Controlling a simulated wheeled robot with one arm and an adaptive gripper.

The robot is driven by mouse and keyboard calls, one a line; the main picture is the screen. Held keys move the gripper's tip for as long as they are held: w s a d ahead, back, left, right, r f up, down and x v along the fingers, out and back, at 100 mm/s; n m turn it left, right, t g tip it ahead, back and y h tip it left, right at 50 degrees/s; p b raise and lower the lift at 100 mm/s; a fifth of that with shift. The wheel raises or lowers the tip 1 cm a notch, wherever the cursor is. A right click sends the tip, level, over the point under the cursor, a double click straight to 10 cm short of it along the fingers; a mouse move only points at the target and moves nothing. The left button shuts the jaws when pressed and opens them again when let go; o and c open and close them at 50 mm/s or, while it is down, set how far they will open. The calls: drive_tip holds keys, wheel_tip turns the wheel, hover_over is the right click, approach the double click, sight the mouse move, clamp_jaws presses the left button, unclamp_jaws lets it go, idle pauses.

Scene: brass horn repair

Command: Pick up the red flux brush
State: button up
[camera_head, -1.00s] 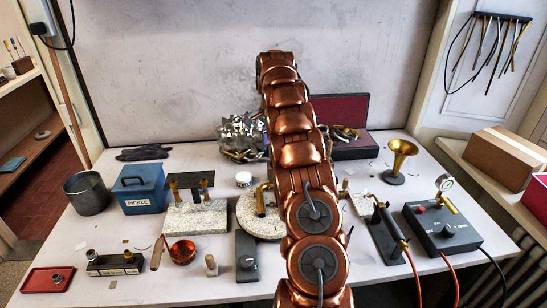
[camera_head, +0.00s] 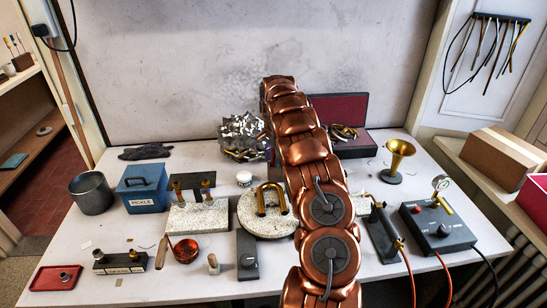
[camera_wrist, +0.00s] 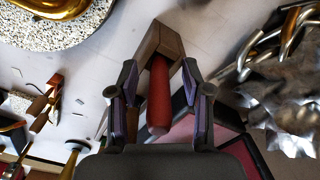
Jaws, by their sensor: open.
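The red flux brush (camera_wrist: 158,100) shows in the wrist view as a thick red handle. Its far end meets a brown block-like piece (camera_wrist: 165,40); I cannot tell whether that is part of the brush or a holder. My gripper (camera_wrist: 159,72) is open, with one dark finger on each side of the red handle. Gaps show between the handle and both fingers. In the head view my arm hides the gripper and the brush.
In the wrist view, crumpled shiny metal (camera_wrist: 285,100) lies close on the right and a speckled round slab (camera_wrist: 55,35) at upper left. In the head view, a dark red open case (camera_head: 338,110) stands behind my arm. A brass horn bell (camera_head: 398,158) stands to the right.

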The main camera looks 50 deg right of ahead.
drive_tip(key=shift+f, duration=0.15)
clamp_jaws()
idle(0.4)
